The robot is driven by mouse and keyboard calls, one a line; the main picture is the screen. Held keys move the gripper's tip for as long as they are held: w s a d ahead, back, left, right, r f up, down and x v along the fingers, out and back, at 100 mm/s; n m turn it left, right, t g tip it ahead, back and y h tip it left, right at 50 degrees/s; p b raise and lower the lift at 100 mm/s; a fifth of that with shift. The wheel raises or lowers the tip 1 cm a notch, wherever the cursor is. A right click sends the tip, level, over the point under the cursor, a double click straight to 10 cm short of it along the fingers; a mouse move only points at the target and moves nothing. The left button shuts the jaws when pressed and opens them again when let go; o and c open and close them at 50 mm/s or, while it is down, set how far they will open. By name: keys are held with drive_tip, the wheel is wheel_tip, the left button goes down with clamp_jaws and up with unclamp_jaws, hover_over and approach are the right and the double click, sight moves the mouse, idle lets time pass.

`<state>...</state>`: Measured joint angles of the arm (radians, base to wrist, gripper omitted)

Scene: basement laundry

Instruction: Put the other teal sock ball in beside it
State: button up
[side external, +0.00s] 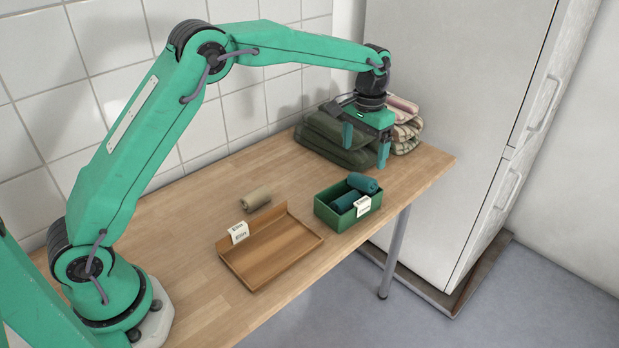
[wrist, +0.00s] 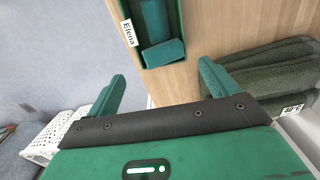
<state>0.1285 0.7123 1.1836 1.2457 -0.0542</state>
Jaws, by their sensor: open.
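A green box (side external: 330,217) with a white name tag stands near the table's right front edge. Two teal sock balls are at it: one (side external: 344,203) lies down inside, and the other (side external: 362,183) sits higher at the far end, its top above the rim. In the wrist view the two sock balls (wrist: 155,18) and (wrist: 163,53) lie end to end in the box. My gripper (side external: 366,147) is open and empty, above and beyond the box's far end. Its fingers (wrist: 162,75) touch neither sock ball.
A wooden tray (side external: 270,255) with a tag stands left of the box, with a beige roll (side external: 255,198) behind it. Dark green folded cloths (side external: 325,140) and a pink and plaid stack (side external: 405,130) lie at the back. A white basket (wrist: 48,135) is below the table edge.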

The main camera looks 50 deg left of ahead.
wheel_tip(320, 180, up, 6)
drive_tip(key=shift+f, duration=0.1)
idle(0.8)
drive_tip(key=s+a+r+t, duration=0.1)
drive_tip(key=s+a+r, duration=0.1)
drive_tip(key=s+r, duration=0.45)
drive_tip(key=s+a+r+t, duration=0.2)
drive_tip(key=s+a+r, duration=0.15)
drive_tip(key=s, duration=0.65)
drive_tip(key=s+a+f+t, duration=0.1)
drive_tip(key=s+f, duration=0.1)
drive_tip(key=s, duration=0.7)
drive_tip(key=s+a+f+t, duration=0.1)
drive_tip(key=s+f, duration=0.2)
drive_tip(key=s, duration=0.6)
drive_tip(key=shift+f+n+t, duration=0.25)
drive_tip(key=shift+n+t, duration=0.05)
drive_tip(key=shift+n, duration=0.1)
